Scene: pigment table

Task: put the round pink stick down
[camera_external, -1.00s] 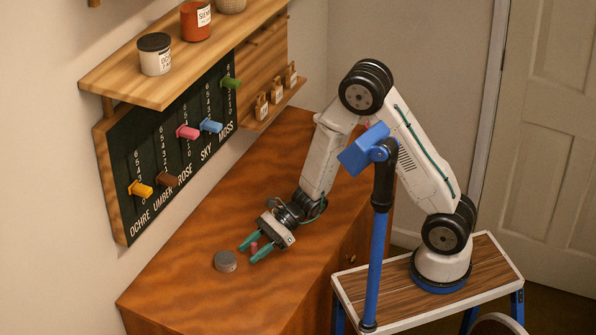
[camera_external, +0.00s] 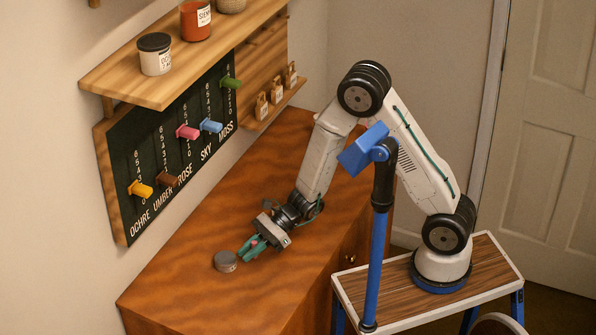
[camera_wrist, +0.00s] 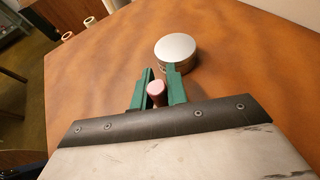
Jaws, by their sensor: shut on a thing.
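The round pink stick (camera_wrist: 157,88) is short and stands between the green fingers of my gripper (camera_wrist: 160,83) in the wrist view. The fingers are shut on it from both sides. In the external view my gripper (camera_external: 250,247) is low over the wooden cabinet top (camera_external: 190,290), and only a bit of the pink stick (camera_external: 254,240) shows between the fingers. Whether the stick touches the wood is hard to tell.
A round grey tin (camera_external: 225,261) stands on the cabinet top just beyond my fingertips; it also shows in the wrist view (camera_wrist: 177,50). A dark board (camera_external: 150,160) with coloured sliders hangs on the wall at the left. The cabinet top around my gripper is otherwise clear.

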